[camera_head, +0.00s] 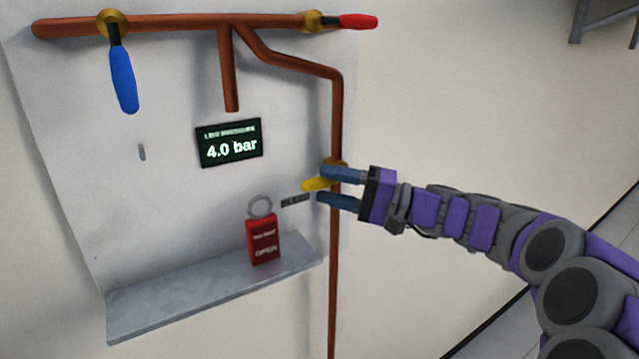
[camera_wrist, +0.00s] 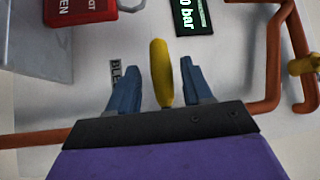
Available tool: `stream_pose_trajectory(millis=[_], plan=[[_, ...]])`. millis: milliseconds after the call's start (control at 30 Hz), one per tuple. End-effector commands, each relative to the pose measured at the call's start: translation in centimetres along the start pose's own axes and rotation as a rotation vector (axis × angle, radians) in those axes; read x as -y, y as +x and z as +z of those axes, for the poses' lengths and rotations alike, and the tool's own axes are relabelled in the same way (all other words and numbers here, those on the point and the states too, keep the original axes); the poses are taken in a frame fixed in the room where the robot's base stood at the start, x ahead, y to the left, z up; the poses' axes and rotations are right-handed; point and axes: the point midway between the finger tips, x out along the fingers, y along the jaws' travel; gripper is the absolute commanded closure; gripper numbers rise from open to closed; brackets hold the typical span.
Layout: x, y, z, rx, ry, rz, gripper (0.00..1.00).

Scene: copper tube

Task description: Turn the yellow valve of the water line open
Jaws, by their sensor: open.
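The yellow valve handle (camera_head: 318,184) sits on the vertical copper pipe (camera_head: 336,260) at the right side of the panel. It points left and slightly down from the pipe in the head view. My gripper (camera_head: 340,187) is open, with one blue finger above the handle and one below it. In the wrist view the yellow handle (camera_wrist: 161,72) stands between the two fingers of my gripper (camera_wrist: 160,85), with gaps on both sides. The handle's base at the pipe is partly hidden by the upper finger in the head view.
A blue-handled valve (camera_head: 123,80) and a red-handled valve (camera_head: 357,22) are on the top pipe (camera_head: 180,23). A display (camera_head: 229,142) reads 4.0 bar. A small label (camera_head: 295,201) is left of the gripper.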

Motion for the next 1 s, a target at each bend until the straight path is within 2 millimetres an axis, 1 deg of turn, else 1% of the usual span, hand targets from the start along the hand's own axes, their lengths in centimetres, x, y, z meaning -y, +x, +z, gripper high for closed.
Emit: stream_pose_trajectory(millis=[33,233,567,667,1000], plan=[[-0.1,0.8,0.1,0.002,0.000,0.002,0.50],[0.0,2.4,0.0,-0.001,0.000,0.000,0.50],[0.1,2.7,-0.1,-0.001,0.000,-0.001,0.50],[0.0,2.8,0.0,-0.001,0.000,-0.001,0.58],[0.0,2.8,0.0,0.000,0.000,-0.001,0.90]])
